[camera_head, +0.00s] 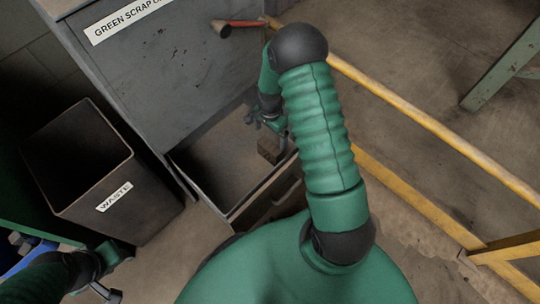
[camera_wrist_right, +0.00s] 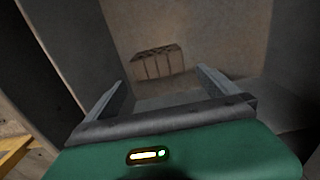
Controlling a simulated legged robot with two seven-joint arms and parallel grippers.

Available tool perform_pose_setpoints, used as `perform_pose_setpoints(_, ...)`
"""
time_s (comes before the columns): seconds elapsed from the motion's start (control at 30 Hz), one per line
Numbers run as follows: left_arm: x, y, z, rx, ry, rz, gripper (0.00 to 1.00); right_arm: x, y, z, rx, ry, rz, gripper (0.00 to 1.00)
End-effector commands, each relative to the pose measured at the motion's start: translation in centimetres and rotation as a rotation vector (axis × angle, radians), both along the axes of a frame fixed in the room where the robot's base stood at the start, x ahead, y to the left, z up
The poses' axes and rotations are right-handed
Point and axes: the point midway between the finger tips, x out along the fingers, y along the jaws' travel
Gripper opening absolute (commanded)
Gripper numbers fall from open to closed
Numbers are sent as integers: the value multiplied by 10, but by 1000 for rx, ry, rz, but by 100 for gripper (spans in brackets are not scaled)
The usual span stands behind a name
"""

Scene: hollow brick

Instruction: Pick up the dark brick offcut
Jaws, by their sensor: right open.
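The dark brick offcut (camera_head: 269,151) lies inside the open grey bin at the foot of the scrap cabinet. In the right wrist view the offcut (camera_wrist_right: 158,63) shows its hollow cells, beyond my fingertips and roughly between them. My right gripper (camera_head: 267,126) reaches into the bin, close to the offcut. Its two fingers stand apart in the wrist view (camera_wrist_right: 160,82), with nothing between them. My left gripper (camera_head: 106,291) is partly seen at the lower left, and its jaws are not clear.
The bin's front wall (camera_head: 262,189) and side walls surround the offcut. A dark waste bin (camera_head: 98,206) stands to the left. The grey cabinet (camera_head: 165,75) rises behind, with a reddish tool (camera_head: 238,25) near its edge. A yellow rail (camera_head: 425,120) runs along the right.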

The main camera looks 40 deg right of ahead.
Motion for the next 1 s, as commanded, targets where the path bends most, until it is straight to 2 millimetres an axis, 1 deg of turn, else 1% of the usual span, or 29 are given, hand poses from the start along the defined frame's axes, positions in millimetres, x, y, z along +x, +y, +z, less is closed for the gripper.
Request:
perform_pose_setpoints(0.03, 0, 0, -15, 0, 0, 0, 36, -1, -1, -23, 2, 2, -1, 100)
perform_pose_setpoints(0.1, 0, 0, -24, 0, 1, 0, 36, -1, -1, -40, 2, 3, 0, 100)
perform_pose_setpoints(0.2, 0, 0, -32, 0, 1, 0, 36, -1, -1, -57, 2, 1, 0, 100)
perform_pose_setpoints(0.37, 0, 0, -38, 0, 1, 0, 36, 0, 0, -68, 1, -1, 2, 100)
perform_pose_setpoints(0.47, 0, 0, -52, 0, 1, 0, 36, -2, 0, -84, 0, 0, 3, 100)
perform_pose_setpoints(0.57, 0, 0, -71, 0, 1, 0, 36, -4, 1, -104, 1, 0, 2, 100)
perform_pose_setpoints(0.63, 0, 0, -77, 0, 1, 0, 36, -4, 1, -115, 2, 0, 3, 100)
perform_pose_setpoints(0.7, 0, 0, -79, 0, 1, 0, 36, -3, 1, -118, 2, -1, 2, 100)
perform_pose_setpoints(0.87, 0, 0, -75, 0, 1, 0, 36, -3, 1, -114, 1, -1, 2, 100)
perform_pose_setpoints(0.9, 0, 0, -75, 0, 1, 0, 36, -3, 1, -114, 1, -1, 2, 99)
perform_pose_setpoints(1.0, 0, 0, -75, 0, 1, 0, 36, -3, 1, -114, 1, -1, 3, 86)
